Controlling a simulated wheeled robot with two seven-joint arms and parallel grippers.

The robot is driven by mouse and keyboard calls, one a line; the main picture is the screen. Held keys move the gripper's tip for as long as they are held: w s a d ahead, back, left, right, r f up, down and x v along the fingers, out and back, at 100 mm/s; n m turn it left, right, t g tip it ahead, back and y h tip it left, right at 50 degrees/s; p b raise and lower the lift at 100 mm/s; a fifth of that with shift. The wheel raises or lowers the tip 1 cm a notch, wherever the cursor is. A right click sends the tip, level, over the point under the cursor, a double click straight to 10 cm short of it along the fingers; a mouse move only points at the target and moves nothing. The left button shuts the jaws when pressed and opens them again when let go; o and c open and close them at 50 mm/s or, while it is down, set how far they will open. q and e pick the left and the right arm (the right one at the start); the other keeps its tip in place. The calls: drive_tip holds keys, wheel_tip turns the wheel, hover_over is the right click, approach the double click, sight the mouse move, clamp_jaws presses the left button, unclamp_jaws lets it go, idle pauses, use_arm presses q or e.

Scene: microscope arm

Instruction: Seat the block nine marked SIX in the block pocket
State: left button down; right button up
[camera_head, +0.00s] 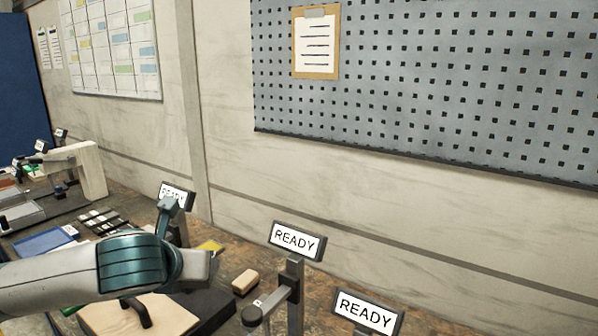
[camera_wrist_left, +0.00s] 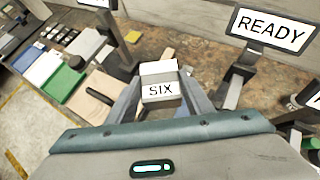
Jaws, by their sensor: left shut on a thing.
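My left gripper (camera_wrist_left: 160,84) is shut on the block marked SIX (camera_wrist_left: 159,91), a white block with its label facing the wrist camera. The two fingers hold it on its left and right sides. In the head view my left arm (camera_head: 135,265) comes in from the left over the bench, with the gripper end (camera_head: 203,268) pointing right. The block does not show clearly there. I cannot make out the block pocket in either view. My right gripper is not in view.
READY signs stand on posts, one right of the gripper (camera_head: 296,241), one in front (camera_head: 367,312) and one behind the arm (camera_head: 177,195). A small beige block (camera_head: 245,281) lies on the bench. A wooden board (camera_head: 140,317) with a dark handle is below the arm. A blue tray (camera_head: 45,242) is left.

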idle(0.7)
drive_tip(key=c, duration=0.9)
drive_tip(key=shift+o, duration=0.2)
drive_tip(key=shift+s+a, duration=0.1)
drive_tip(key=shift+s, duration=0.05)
